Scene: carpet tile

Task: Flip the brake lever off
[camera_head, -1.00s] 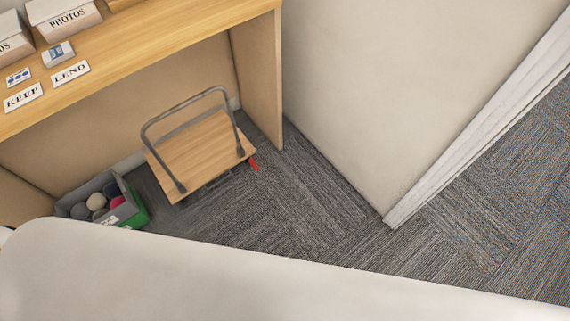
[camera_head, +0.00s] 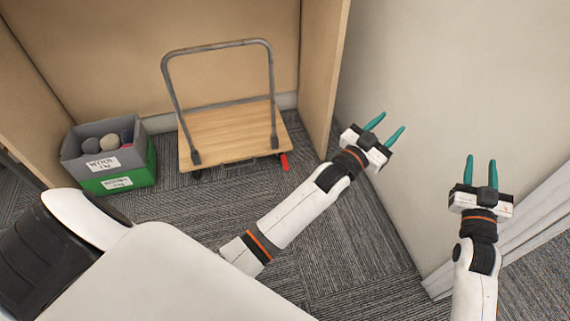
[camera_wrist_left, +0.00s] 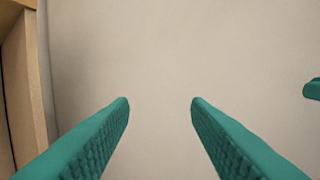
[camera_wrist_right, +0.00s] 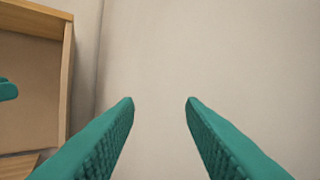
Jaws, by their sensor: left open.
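A red brake lever (camera_head: 285,162) sticks out at the front right corner of a wooden platform cart (camera_head: 228,135) with a grey tube handle. The cart stands on the carpet under the desk. My left gripper (camera_head: 384,127) is open and empty, up and to the right of the lever and apart from it. Its green fingers also show in the left wrist view (camera_wrist_left: 160,102). My right gripper (camera_head: 481,160) is open and empty further right, in front of the pale wall. Its fingers also show in the right wrist view (camera_wrist_right: 160,100). Neither wrist view shows the lever.
A grey bin (camera_head: 100,145) with several balls sits on a green bin (camera_head: 125,181), left of the cart. The desk's side panel (camera_head: 323,75) stands right of the cart. A pale wall (camera_head: 430,70) closes the right side. Carpet (camera_head: 325,258) in front is clear.

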